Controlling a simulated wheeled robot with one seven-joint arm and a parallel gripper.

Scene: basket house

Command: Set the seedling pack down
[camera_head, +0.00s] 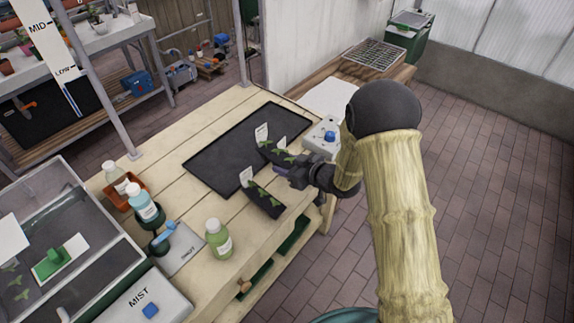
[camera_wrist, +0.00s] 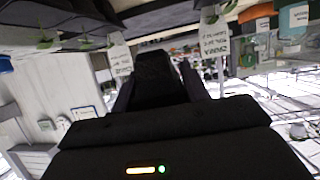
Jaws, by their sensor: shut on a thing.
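Two dark seedling packs with small green leaves and white label stakes show in the head view. The far seedling pack (camera_head: 272,156) is at the right part of the black tray (camera_head: 212,158). The near seedling pack (camera_head: 264,203) is at the tray's near right edge, over the bench. My gripper (camera_head: 282,172) comes in from the right between them and is shut on a seedling pack. Its fingertips are partly hidden, so which pack it grips is hard to tell. In the wrist view, labels (camera_wrist: 212,36) and leaves show beyond my gripper (camera_wrist: 155,65).
A green bottle (camera_head: 218,240) stands on the wooden bench (camera_head: 165,160) in front of the tray. The tray's left part is clear.

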